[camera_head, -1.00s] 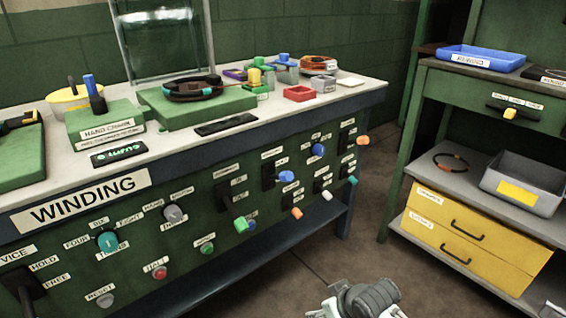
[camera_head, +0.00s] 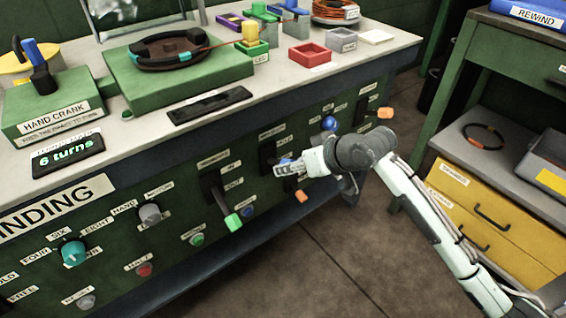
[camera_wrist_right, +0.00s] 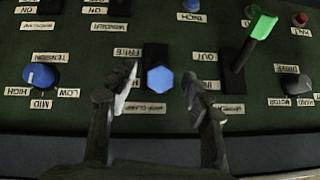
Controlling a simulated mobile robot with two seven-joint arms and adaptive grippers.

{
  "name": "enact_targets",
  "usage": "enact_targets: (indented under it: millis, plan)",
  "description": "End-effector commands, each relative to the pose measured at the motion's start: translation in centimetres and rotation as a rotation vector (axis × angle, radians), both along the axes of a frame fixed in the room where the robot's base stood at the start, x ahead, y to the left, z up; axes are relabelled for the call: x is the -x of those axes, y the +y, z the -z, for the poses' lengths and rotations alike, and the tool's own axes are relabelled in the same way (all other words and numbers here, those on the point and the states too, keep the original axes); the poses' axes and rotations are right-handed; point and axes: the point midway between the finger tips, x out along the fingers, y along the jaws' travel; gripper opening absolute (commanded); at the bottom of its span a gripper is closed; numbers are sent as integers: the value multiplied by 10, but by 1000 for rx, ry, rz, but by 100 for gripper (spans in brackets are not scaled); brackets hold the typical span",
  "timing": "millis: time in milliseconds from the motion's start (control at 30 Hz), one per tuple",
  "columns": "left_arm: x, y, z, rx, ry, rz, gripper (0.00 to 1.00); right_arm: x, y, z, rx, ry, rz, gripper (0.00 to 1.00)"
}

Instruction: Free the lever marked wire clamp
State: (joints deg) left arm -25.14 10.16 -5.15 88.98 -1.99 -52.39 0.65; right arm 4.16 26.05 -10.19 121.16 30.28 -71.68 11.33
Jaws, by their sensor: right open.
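The wire clamp lever is a blue-tipped handle (camera_wrist_right: 160,79) on a black plate (camera_wrist_right: 156,55), at the centre of the right wrist view, where the panel appears upside down. A small label below it reads wire clamp, and one beside the plate reads FREE. My right gripper (camera_wrist_right: 160,86) is open, with one finger on each side of the blue tip and gaps showing on both sides. In the head view, my right gripper (camera_head: 290,168) is at the panel and mostly hides the blue tip; the lever's black plate (camera_head: 266,157) shows beside it. My left gripper is not in view.
A green-tipped lever (camera_wrist_right: 262,25) on a black plate and a blue tension knob (camera_wrist_right: 40,76) flank the lever. An orange handle (camera_head: 301,195) sticks out near my gripper. The bench top (camera_head: 290,75) carries a coil and blocks. Open floor lies before the panel.

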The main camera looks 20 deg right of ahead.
Motion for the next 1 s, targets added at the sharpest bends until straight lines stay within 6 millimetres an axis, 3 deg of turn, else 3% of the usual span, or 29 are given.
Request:
enact_targets:
  millis: [300, 700, 1000]
  plan:
    - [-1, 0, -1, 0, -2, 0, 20, -31, 15, 34, -1, 0, 0, 50]
    - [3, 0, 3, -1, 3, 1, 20, -38, 18, 41, 1, 0, -1, 50]
    - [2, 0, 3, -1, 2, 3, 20, -38, 17, 41, 1, 0, 0, 14]
